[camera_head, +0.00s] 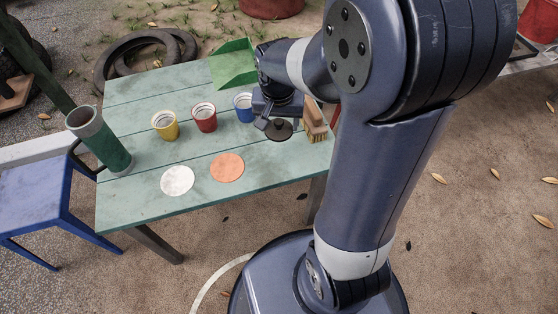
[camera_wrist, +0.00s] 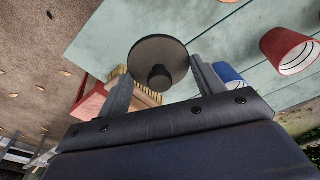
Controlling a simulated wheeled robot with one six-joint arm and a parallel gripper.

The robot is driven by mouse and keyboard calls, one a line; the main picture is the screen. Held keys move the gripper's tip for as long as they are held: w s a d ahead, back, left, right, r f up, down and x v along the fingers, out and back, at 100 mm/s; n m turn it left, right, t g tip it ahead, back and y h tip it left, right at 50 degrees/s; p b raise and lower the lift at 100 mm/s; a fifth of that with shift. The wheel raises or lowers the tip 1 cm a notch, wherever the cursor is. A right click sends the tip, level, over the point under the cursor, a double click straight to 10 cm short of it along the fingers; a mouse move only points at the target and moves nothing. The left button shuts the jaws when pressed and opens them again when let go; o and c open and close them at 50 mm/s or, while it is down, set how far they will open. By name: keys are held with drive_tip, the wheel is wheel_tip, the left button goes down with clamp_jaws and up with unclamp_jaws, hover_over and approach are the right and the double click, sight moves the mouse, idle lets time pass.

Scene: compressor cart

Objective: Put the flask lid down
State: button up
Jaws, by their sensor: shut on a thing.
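The flask lid, a dark round disc (camera_head: 282,132) with a small knob, is in my gripper (camera_head: 270,122) over the right end of the table. In the wrist view the lid (camera_wrist: 172,46) shows face-on between my two fingers, with its knob toward the camera. My gripper is shut on it. The lid appears to be above the tabletop; the exact gap is hard to tell. A green cylinder with a grey open rim (camera_head: 108,148), probably the flask, stands at the table's left end.
The pale green table (camera_head: 130,205) holds yellow (camera_head: 165,125), red (camera_head: 204,119) and blue (camera_head: 243,108) cups, a white disc (camera_head: 177,181) and an orange disc (camera_head: 227,167). A bristle brush (camera_head: 315,120) is close right of the lid. A green dustpan (camera_head: 233,65) lies behind. The front right tabletop is clear.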

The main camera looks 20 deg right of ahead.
sight(279, 152)
wheel_tip(279, 152, down, 10)
drive_tip(key=b, duration=0.3)
drive_tip(key=shift+b, duration=0.35)
drive_tip(key=shift+f, duration=0.15)
drive_tip(key=shift+f, duration=0.15)
drive_tip(key=o, duration=1)
drive_tip(key=r+p, duration=0.1)
drive_tip(key=r, duration=0.3)
drive_tip(key=s+r+p, duration=0.1)
drive_tip(key=r, duration=0.3)
drive_tip(key=r+p, duration=0.2)
drive_tip(key=r, duration=0.2)
drive_tip(key=shift+s+a+r, duration=0.2)
drive_tip(key=shift+s+a, duration=0.15)
drive_tip(key=shift+s, duration=0.05)
